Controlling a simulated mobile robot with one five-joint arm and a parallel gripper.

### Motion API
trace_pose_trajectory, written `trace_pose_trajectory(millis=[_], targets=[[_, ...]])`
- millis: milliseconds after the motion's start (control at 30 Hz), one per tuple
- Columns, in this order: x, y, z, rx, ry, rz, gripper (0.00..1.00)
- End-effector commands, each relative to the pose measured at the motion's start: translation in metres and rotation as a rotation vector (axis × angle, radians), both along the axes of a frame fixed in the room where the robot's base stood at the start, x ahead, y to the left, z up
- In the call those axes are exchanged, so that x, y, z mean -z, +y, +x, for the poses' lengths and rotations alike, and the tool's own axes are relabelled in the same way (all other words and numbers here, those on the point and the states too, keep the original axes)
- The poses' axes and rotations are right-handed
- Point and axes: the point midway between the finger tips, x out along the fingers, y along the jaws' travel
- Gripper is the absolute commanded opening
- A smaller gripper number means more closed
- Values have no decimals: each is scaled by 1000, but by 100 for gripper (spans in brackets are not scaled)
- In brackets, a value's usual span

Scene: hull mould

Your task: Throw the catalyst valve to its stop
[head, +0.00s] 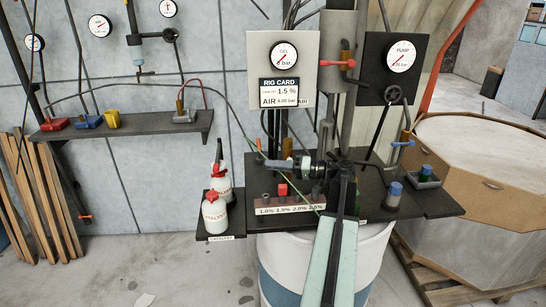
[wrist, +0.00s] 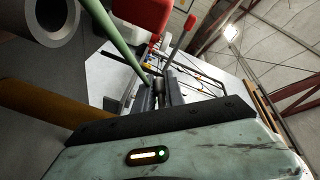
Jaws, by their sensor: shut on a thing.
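My gripper (head: 264,162) reaches left over the dark bench, just in front of a brass valve body (head: 287,148). In the wrist view its dark jaws (wrist: 160,95) are shut on a thin grey lever (wrist: 178,42) with a red tip, which I take to be the catalyst valve's handle. The lever leans up and right from the jaws. In the head view a small red tip (head: 259,144) shows just above the jaws. The lever's pivot and any stop are hidden. A large brass cylinder (wrist: 45,103) lies left of the jaws in the wrist view.
Below is a percent strip (head: 290,209) with a red piece near 1.5%. Two catalyst bottles (head: 215,216) stand on a low shelf at left. The rig card (head: 279,92) and gauges are above. A blue-capped container (head: 394,196) stands right.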

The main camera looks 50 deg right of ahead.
Motion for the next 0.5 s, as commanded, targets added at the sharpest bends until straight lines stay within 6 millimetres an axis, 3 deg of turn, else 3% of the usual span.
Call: trace_pose_trajectory(millis=[33, 500], targets=[[-7, -1, -1, -1, 29, -33, 0], [15, -8, -8, -2, 316, -375, 0]])
